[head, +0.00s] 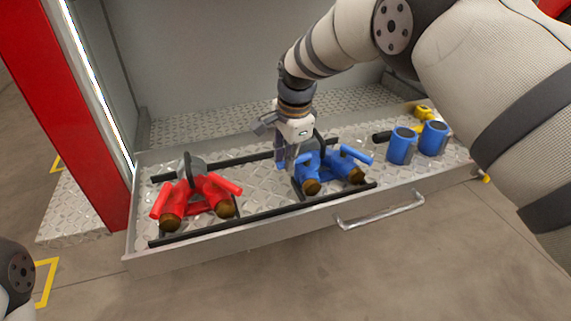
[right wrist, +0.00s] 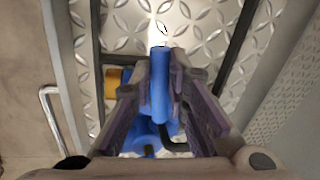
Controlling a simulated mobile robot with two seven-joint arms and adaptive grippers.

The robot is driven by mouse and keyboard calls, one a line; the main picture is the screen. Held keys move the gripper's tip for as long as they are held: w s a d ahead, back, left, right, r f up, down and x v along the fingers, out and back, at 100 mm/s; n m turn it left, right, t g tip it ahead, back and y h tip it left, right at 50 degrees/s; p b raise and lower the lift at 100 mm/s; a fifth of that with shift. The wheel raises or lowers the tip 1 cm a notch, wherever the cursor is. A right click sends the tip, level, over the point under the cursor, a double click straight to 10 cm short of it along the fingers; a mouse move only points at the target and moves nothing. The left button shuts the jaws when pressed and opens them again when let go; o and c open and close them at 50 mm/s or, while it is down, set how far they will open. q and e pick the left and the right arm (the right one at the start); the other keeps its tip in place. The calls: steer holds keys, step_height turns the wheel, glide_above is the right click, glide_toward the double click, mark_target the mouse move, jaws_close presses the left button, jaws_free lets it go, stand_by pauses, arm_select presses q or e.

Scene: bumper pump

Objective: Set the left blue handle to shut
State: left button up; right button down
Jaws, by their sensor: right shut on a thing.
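The blue fitting (head: 318,172) sits in the drawer, with two blue branches ending in brass-coloured mouths. Its right blue handle (head: 356,154) is free and angled. My right gripper (head: 286,165) reaches down from above at the fitting's left side. In the right wrist view the gripper (right wrist: 160,85) is shut on the left blue handle (right wrist: 159,100), which lies lengthwise between the two fingers. The fingers hide most of this handle in the head view. My left gripper is out of view.
A red fitting (head: 196,197) with red handles stands left in the drawer (head: 265,233). Two blue cups (head: 402,146) and a yellow piece (head: 424,112) are at the right. Black rails run beside the fittings. A red post (head: 75,110) borders the left.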

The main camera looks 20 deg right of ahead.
steer(key=shift+w+a+f+m+b, duration=0.1)
steer(key=shift+w+m+b, duration=0.25)
steer(key=shift+m, duration=0.55)
steer(key=shift+w, duration=0.1)
steer(key=c, duration=1.6)
jaws_free()
steer(key=shift+o, duration=0.2)
step_height(320, 180, up, 12)
steer(key=s, duration=0.2)
steer(key=shift+s, duration=0.15)
